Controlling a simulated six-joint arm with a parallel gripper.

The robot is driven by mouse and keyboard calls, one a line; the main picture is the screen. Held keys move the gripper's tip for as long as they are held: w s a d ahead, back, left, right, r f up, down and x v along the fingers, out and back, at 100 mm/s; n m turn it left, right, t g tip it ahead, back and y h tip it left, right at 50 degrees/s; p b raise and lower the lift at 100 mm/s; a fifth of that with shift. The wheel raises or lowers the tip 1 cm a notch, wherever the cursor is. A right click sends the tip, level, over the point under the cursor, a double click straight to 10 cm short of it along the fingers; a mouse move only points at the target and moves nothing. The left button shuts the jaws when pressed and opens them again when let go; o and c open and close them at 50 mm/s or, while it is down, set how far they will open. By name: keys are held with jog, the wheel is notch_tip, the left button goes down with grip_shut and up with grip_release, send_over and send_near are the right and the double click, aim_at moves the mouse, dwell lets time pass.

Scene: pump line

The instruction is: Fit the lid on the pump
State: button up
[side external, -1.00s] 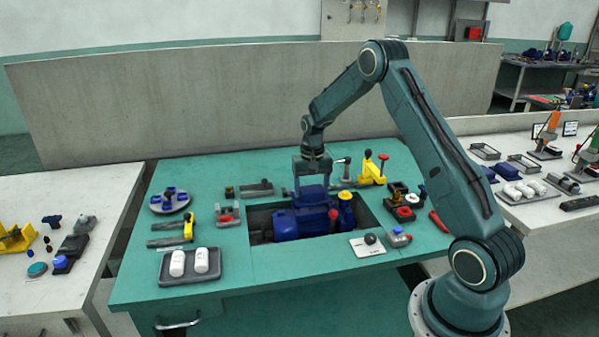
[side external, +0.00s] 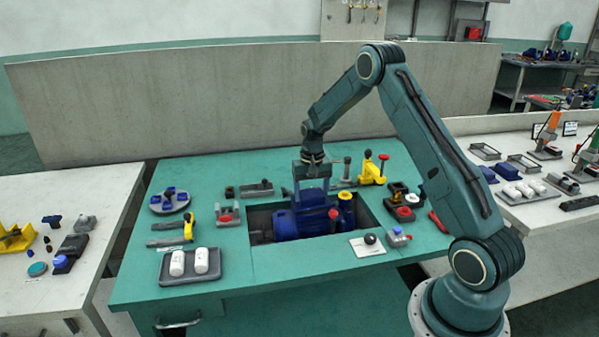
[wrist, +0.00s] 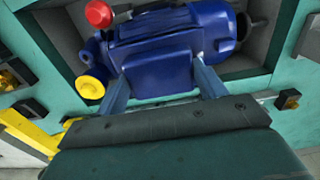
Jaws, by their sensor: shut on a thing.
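The blue pump (side external: 290,222) lies in a rectangular recess in the green bench, and it fills the upper part of the wrist view (wrist: 222,22). My gripper (side external: 312,190) points down over it. In the wrist view my gripper (wrist: 155,72) has one finger on each side of the boxy blue lid (wrist: 155,72) and is shut on it. The lid is at the top of the pump body. I cannot tell whether it is fully seated, as its lower edge is hidden. A red knob (wrist: 99,13) and a yellow cap (wrist: 90,87) stand beside it.
A grey tray with two white cylinders (side external: 201,260) stands front left. A yellow clamp (side external: 373,172) is behind right of the recess, and a red-topped fixture (side external: 404,211) is to its right. A white plate with a black knob (side external: 368,246) lies at the front right.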

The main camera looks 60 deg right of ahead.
jog(key=shift+f, duration=0.45)
jog(key=o, duration=1.1)
jog(key=shift+r, duration=0.15)
jog(key=shift+r, duration=2.9)
notch_tip(320, 180, up, 14)
jog(key=shift+f, duration=0.1)
jog(key=shift+a, duration=0.1)
